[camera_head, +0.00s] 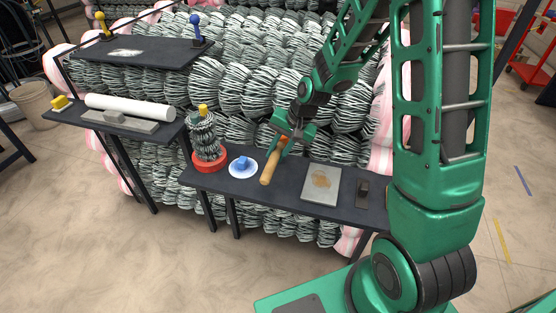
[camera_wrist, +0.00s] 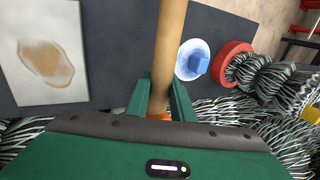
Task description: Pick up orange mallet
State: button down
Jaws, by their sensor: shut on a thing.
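The orange mallet (camera_head: 269,170) shows as a wooden, orange-brown cylinder slanting down from my gripper (camera_head: 284,140) over the dark front shelf. In the wrist view, the mallet (camera_wrist: 170,45) runs from the top edge down between the two green fingers of my gripper (camera_wrist: 160,97). The fingers are shut on it, with a brighter orange part just behind them. The rest of the mallet is hidden by my gripper. I cannot tell whether its lower end touches the shelf.
The dark shelf (camera_head: 285,187) also holds a white disc with a blue knob (camera_head: 243,167), a red-based wire spool (camera_head: 208,150), a stained grey plate (camera_head: 322,184) and a small dark block (camera_head: 362,193). Bundled wire rolls (camera_head: 262,90) stand close behind. The floor in front is clear.

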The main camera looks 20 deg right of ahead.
jog(key=s+a+r, duration=0.3)
jog(key=a+r, duration=0.3)
jog(key=a, duration=0.5)
jog(key=shift+a+r, duration=0.15)
jog(key=shift+r, duration=0.2)
